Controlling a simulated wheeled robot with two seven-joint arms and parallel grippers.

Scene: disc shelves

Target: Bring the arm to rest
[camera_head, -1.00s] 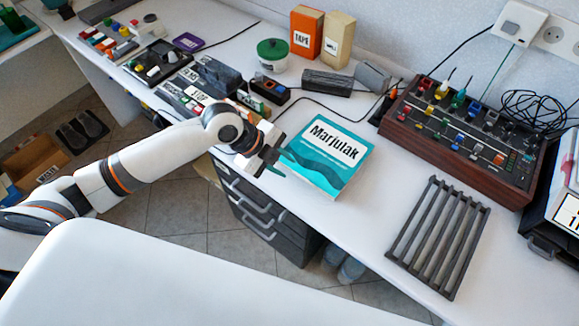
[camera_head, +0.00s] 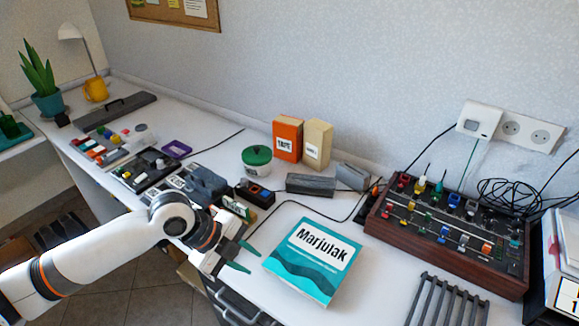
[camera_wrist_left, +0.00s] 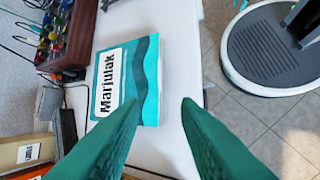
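My left arm comes in from the left in the head view. My left gripper (camera_head: 245,256) is by the table's front edge, just left of a teal and white book marked "Marjulak" (camera_head: 313,262). Its two green fingers are apart with nothing between them. In the left wrist view the open fingers (camera_wrist_left: 161,105) reach toward the white tabletop, with the book (camera_wrist_left: 112,75) lying flat to their upper left. I cannot tell the exact height of the fingers above the table. My right gripper is not in view.
A dark rack (camera_head: 447,302) and a wooden-sided control panel (camera_head: 450,225) stand to the right. Small black boxes (camera_head: 254,194), a green-lidded jar (camera_head: 257,160), an orange box (camera_head: 287,139) and a beige box (camera_head: 317,146) stand behind. Cables cross the table.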

